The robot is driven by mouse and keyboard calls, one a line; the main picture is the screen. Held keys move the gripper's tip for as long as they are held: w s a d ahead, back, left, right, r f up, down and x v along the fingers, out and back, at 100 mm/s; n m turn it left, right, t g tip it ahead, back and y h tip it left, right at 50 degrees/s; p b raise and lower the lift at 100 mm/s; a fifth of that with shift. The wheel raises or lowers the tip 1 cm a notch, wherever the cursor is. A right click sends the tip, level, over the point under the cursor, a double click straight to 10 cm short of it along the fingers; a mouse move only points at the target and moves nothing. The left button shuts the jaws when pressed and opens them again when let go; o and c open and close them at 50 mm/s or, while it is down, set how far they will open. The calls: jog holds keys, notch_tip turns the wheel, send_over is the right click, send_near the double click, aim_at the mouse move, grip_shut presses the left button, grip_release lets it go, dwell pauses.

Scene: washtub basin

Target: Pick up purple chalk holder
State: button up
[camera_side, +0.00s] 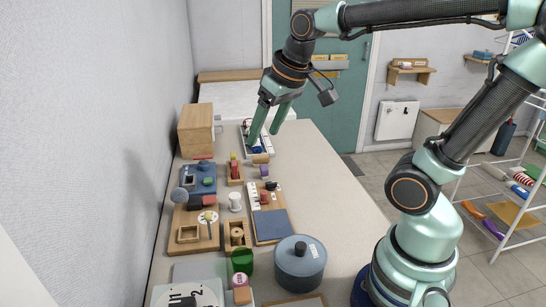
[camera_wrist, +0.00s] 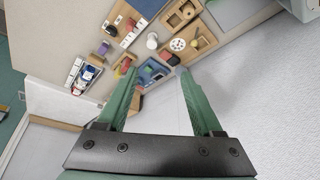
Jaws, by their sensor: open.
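A small purple piece (camera_side: 265,171), which looks like the chalk holder, lies on the table just in front of a tan cylinder (camera_side: 260,158) in the side view. In the wrist view a purple piece (camera_wrist: 104,47) shows left of the gripper's fingertips. My gripper (camera_side: 262,137) is open and empty, pointing down above the far part of the table, over a white rack with blue items (camera_side: 268,144). In the wrist view its two green fingers (camera_wrist: 157,72) stand wide apart with nothing between them.
A wooden box (camera_side: 195,130) stands at the back left by the wall. Blocks and wooden trays crowd the left of the table. A dark lidded pot (camera_side: 299,265) and green cylinder (camera_side: 242,261) stand in front. The table's right strip (camera_side: 320,185) is clear.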

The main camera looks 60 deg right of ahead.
jog(key=w+d+m+g, duration=0.1)
jog(key=w+d+m, duration=0.1)
jog(key=w+d, duration=0.4)
jog(key=m+g, duration=0.4)
jog(key=m, duration=0.2)
send_over(264, 167)
notch_tip(264, 167, down, 14)
jog(key=f, duration=0.7)
jog(key=shift+w+d, duration=0.2)
jog(key=shift+w, duration=0.1)
jog(key=shift+s+a+f, duration=0.1)
jog(key=shift+s+f, duration=0.05)
jog(key=shift+f, duration=1.25)
jog(key=shift+s+a+f, duration=0.1)
jog(key=shift+s+f, duration=0.05)
jog(key=shift+f, duration=1.2)
grip_shut()
